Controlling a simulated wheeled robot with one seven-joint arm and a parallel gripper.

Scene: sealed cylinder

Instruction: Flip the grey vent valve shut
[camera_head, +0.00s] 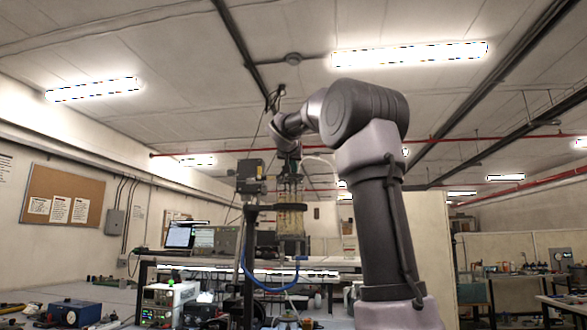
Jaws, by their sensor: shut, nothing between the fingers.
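A clear cylinder (291,218) with a yellowish lower part stands upright on a rig at the middle of the picture. Dark and greenish fittings (288,168) sit at its top. I cannot pick out the grey vent valve; it is too small or hidden among these fittings. My arm rises on the right and reaches left over the rig. My gripper (289,152) appears to be at the arm's far end, close above the cylinder's top. It is shut and holds nothing. Its fingertips are small and dark, and I cannot tell whether they touch a fitting.
A grey box-like device (250,176) sits on a dark post left of the cylinder. A blue hose (268,287) loops below, and a pale tube (322,161) curves right of the fittings. A bench with instruments (168,303) lies below left.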

